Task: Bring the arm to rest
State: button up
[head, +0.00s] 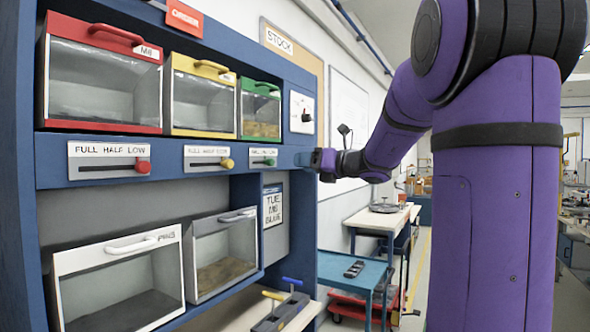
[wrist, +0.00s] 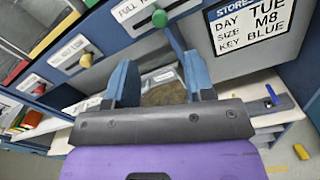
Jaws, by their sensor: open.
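My purple arm (head: 395,130) rises at the right of the head view and reaches left toward the blue storage rack (head: 24,180). My gripper (head: 318,160) is at the rack's right end, near the height of the slider row. In the wrist view my gripper (wrist: 160,82) shows two blue fingers spread apart with nothing held between them. A bin with brownish contents shows behind the gap. The green knob (wrist: 160,18) is beyond the fingers, apart from them.
Red (head: 99,75), yellow (head: 201,98) and green (head: 260,112) bins fill the top shelf. A card (wrist: 255,28) reads TUE, M8, BLUE. T-handled tools (head: 290,284) stand at the lower right.

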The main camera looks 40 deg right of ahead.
jog(key=s+a+f+n+g, duration=0.5)
jog(key=s+a+n, duration=0.1)
jog(key=a+n, duration=0.35)
jog(key=s+a+f+n+g, duration=0.4)
jog(key=s+a+n, duration=0.3)
jog(key=a, duration=0.4)
jog(key=s+a+f+n+g+h, duration=0.1)
jog(key=s+f+n+h, duration=0.2)
jog(key=s+n, duration=0.3)
jog(key=s+a+f+n+g+h, duration=0.1)
jog(key=s+f+n+h, duration=0.2)
jog(key=n, duration=1)
jog(key=s+f, duration=0.3)
jog(key=s, duration=0.1)
jog(key=shift+f+g, duration=0.25)
jog(key=shift+g, duration=0.15)
